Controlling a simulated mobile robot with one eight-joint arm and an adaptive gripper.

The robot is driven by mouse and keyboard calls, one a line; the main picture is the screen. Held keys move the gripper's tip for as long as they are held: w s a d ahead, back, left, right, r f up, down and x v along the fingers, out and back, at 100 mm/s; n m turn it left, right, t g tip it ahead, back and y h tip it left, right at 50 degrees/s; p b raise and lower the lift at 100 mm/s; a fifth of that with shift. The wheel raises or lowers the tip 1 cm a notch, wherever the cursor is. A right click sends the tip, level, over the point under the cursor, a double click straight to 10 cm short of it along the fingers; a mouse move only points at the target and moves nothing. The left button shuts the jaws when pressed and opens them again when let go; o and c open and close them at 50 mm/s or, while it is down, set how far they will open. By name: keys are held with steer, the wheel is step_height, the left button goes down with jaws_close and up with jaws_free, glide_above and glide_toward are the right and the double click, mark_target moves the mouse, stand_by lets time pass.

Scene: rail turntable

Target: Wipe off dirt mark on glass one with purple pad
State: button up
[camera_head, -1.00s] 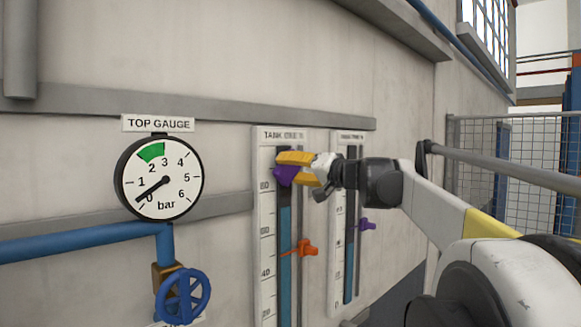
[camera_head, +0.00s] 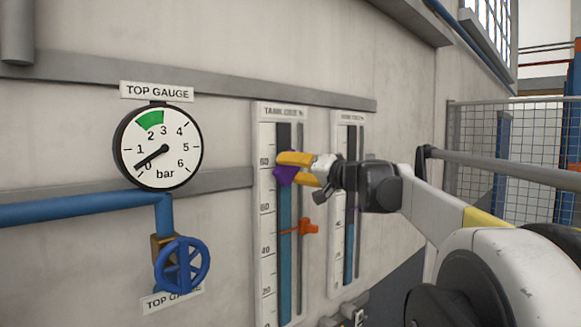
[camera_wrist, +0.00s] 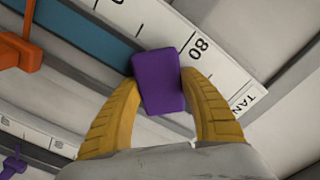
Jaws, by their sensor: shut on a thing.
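A purple pad (camera_head: 286,174) is pinched between the two yellow fingers of my gripper (camera_head: 299,172). It also shows in the wrist view (camera_wrist: 158,82), its broad face over the left tall gauge glass (camera_head: 285,235), just below the 80 mark. The glass is blue in its lower part and dark grey above. The pad covers the strip where blue meets grey. Whether it touches the glass cannot be told. No dirt mark can be made out; any part under the pad is hidden. The label above this glass is too small to read surely.
An orange pointer (camera_head: 305,227) sits beside the left glass, below my gripper. A second gauge glass (camera_head: 349,250) stands to the right, partly behind my arm. A round pressure gauge (camera_head: 158,147) and blue valve wheel (camera_head: 182,265) are at the left. A grey rail (camera_head: 200,92) runs above.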

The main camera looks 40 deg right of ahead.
mark_target(285, 126)
steer(key=shift+f+b, duration=0.35)
steer(key=shift+f, duration=0.5)
steer(key=shift+r+p, duration=4.25)
steer(key=shift+r, duration=2.2)
steer(key=shift+s, duration=0.1)
steer(key=shift+s+d+f, duration=0.1)
steer(key=shift+s+d, duration=0.1)
steer(key=shift+s, duration=0.4)
steer(key=shift+s+d+b, duration=0.15)
steer(key=shift+s+b, duration=0.05)
steer(key=shift+s, duration=0.95)
steer(key=shift+s+d+b, duration=0.1)
steer(key=shift+s+b, duration=0.05)
steer(key=shift+s, duration=0.95)
